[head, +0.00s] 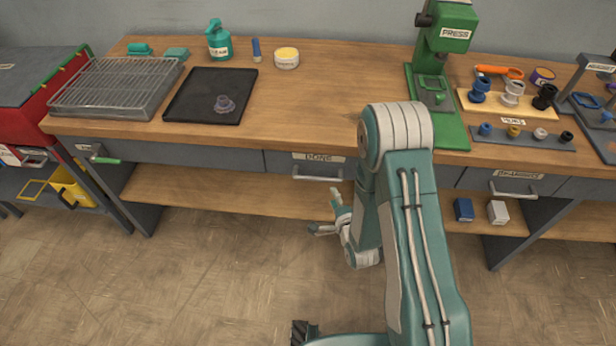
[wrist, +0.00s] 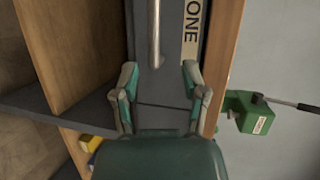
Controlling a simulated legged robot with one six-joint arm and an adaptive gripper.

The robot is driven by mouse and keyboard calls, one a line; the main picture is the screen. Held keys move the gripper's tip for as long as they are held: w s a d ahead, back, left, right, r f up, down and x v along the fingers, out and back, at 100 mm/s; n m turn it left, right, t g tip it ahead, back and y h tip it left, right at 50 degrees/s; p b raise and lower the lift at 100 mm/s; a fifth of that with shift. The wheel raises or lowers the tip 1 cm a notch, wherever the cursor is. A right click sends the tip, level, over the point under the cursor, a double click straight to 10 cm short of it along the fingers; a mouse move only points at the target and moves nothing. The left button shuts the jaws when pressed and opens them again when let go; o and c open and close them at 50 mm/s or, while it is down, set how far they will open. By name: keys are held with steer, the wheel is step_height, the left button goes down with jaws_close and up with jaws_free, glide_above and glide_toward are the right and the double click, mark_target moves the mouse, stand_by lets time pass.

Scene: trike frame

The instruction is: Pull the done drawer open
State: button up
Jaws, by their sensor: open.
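The done drawer (head: 283,161) is a grey front under the bench top, with a "DONE" label (head: 319,157) and a pale bar handle (head: 318,177). It looks shut, flush with the fronts beside it. My gripper (head: 327,212) is open and empty, in front of and below the handle in the head view. In the wrist view, which is turned sideways, the handle (wrist: 154,35) lies ahead of my gripper (wrist: 160,76), roughly in line with the gap between the fingers. The handle appears apart from the fingertips. The label (wrist: 191,25) shows beside it.
A wooden lower shelf (head: 220,192) runs below the drawer. The bench top (head: 320,85) holds a black tray (head: 210,97), a wire rack (head: 118,84) and a green press (head: 440,75). Another labelled drawer (head: 515,183) is at right. The floor in front is clear.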

mark_target(319, 179)
steer(key=x, duration=0.3)
steer(key=a+x, duration=0.1)
steer(key=x, duration=0.3)
steer(key=f+x, duration=0.1)
steer(key=x, duration=0.2)
steer(key=shift+s+a, duration=0.15)
steer(key=shift+a, duration=0.25)
steer(key=shift+d, duration=0.35)
steer(key=shift+c, duration=1)
steer(key=c, duration=0.5)
steer(key=shift+a, duration=0.15)
jaws_close()
